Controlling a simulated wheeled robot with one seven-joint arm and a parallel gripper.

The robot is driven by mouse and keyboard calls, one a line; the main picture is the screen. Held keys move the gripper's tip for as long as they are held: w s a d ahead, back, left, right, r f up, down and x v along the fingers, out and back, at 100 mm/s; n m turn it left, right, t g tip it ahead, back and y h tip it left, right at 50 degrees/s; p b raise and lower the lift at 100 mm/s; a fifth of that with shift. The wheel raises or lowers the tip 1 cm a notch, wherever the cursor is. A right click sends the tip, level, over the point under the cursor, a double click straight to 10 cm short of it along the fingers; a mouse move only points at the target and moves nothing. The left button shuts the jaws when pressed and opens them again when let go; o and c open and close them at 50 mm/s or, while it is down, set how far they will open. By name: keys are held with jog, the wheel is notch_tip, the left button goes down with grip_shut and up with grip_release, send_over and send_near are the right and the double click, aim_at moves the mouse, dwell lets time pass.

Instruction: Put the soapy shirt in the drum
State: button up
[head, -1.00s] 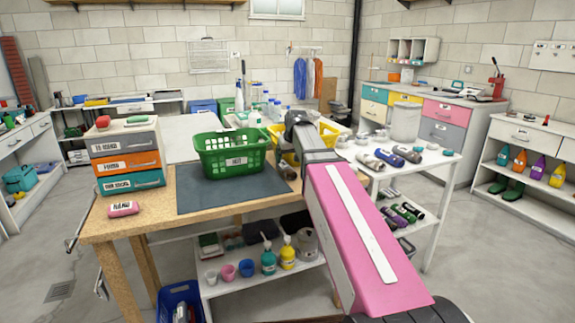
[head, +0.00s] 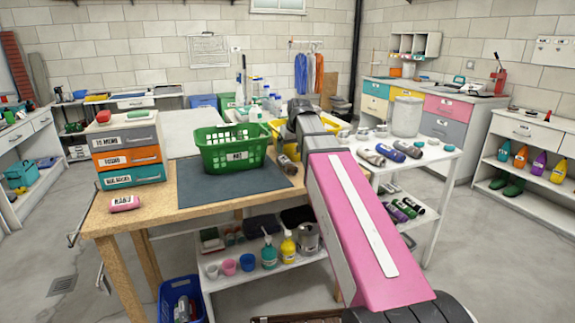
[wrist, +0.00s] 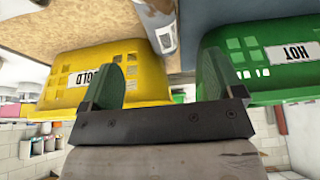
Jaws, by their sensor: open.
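My gripper (wrist: 162,88) is open and empty, its green fingers apart, in the wrist view. It is over the yellow basket marked COLD (wrist: 75,75) and beside the green basket marked HOT (wrist: 285,70). A grey-brown labelled roll (wrist: 158,22) lies between the baskets; it also shows beside the green basket in the head view (head: 288,168). I cannot read its label or tell whether it is the soapy shirt. My arm hides my fingers in the head view. A pale grey cylinder (head: 407,118) stands on the right-hand white table; I cannot tell whether it is the drum.
The wooden bench (head: 195,215) bears a dark mat (head: 230,188), a labelled drawer stack (head: 128,158) and a pink labelled roll (head: 124,204). Several rolls (head: 390,152) lie on the right table. Bottles and pots fill the low shelf (head: 240,285). The floor at left is clear.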

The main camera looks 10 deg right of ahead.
aim_at(288, 161)
jog(key=shift+x, duration=4.75)
jog(key=shift+w, duration=0.15)
jog(key=shift+c, duration=0.3)
jog(key=c, duration=1.1)
jog(key=shift+r, duration=0.2)
